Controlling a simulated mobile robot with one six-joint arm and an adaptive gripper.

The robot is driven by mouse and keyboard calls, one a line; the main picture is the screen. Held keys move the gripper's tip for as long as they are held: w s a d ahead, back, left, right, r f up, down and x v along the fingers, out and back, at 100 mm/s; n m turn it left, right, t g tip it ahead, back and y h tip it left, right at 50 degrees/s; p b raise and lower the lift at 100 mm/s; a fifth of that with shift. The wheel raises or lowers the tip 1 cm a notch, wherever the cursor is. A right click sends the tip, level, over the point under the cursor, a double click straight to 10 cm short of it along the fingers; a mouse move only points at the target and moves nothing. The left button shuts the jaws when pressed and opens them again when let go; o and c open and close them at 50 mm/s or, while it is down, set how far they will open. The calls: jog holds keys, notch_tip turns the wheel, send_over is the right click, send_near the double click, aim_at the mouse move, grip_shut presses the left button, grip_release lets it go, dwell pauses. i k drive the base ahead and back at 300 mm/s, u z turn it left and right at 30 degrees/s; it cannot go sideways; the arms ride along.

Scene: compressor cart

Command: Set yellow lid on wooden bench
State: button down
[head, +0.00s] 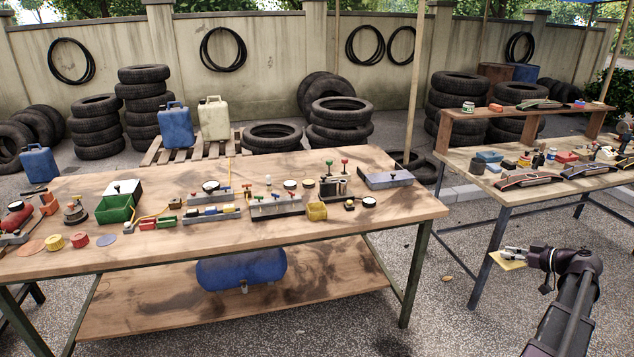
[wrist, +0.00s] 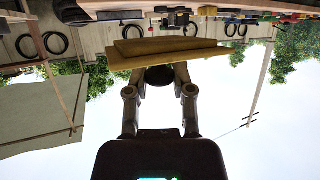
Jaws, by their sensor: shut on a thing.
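The yellow lid (head: 507,262) is a thin, flat, squarish piece. My gripper (head: 515,252) is shut on it at the lower right of the head view, in the air between two wooden-topped benches. In the wrist view the lid (wrist: 165,62) shows edge-on across the fingertips, and the picture is upside down. The larger wooden bench (head: 400,212) is to the left of my gripper, apart from the lid. The second wooden bench (head: 470,192) is behind and to the right of my gripper. Which bench the task means is not clear from the pictures.
The right bench has tools and a raised shelf (head: 530,122). A blue tank (head: 242,270) lies below the larger bench.

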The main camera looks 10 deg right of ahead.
aim_at(407, 203)
jog(key=i, duration=1.15)
jog(key=z, duration=0.05)
